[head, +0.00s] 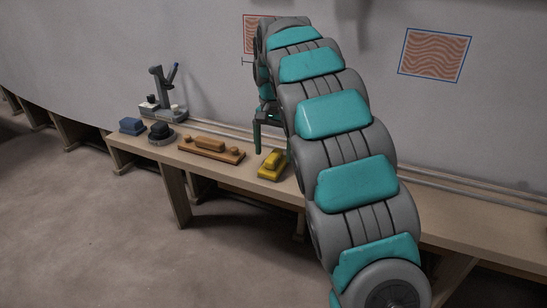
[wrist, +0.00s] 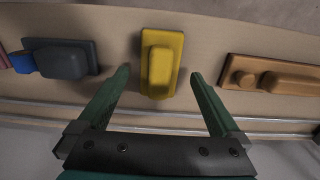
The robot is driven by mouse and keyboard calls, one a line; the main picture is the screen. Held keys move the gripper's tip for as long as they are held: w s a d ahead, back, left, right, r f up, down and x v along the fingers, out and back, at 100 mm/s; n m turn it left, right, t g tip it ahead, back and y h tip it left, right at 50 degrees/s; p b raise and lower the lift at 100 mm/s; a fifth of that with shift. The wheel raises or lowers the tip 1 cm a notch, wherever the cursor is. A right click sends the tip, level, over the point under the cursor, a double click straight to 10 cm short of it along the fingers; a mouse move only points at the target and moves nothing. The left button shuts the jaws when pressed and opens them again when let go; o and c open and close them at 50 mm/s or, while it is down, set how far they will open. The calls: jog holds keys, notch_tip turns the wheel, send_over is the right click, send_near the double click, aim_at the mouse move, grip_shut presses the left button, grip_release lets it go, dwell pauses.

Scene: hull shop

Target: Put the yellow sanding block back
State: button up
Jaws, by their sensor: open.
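The yellow sanding block (head: 271,164) lies on the long wooden bench, beside my arm in the head view. In the wrist view the yellow sanding block (wrist: 161,64) is at the top middle, a raised grip on a flat base. My gripper (wrist: 159,76) is open and empty, its two green fingers spread to the left and right of the block in that view. In the head view my gripper (head: 268,132) hangs above the bench just behind the block, partly hidden by my arm. I cannot tell how far the fingertips are above the bench.
A brown wooden sanding block (head: 211,150) lies left of the yellow one; a black tool (head: 161,133), a blue block (head: 132,126) and a stand (head: 165,95) are farther left. In the wrist view a grey block (wrist: 62,60) lies left. Pipes run along the wall behind the bench (head: 450,228).

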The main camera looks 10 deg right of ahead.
aim_at(274, 155)
notch_tip(274, 155, up, 9)
jog(key=p, duration=0.1)
jog(key=s+f+n, duration=0.2)
jog(key=s+f, duration=0.3)
jog(key=s, duration=0.9)
jog(key=s+f+n+g, duration=0.1)
jog(key=s+f, duration=0.3)
jog(key=s, duration=1.1)
jog(key=s+f+n, duration=0.4)
jog(key=s+f, duration=0.1)
jog(key=s, duration=0.9)
jog(key=shift+s+f+g, duration=0.2)
jog(key=shift+f+g, duration=0.15)
jog(key=shift+g, duration=0.05)
jog(key=shift+d, duration=0.15)
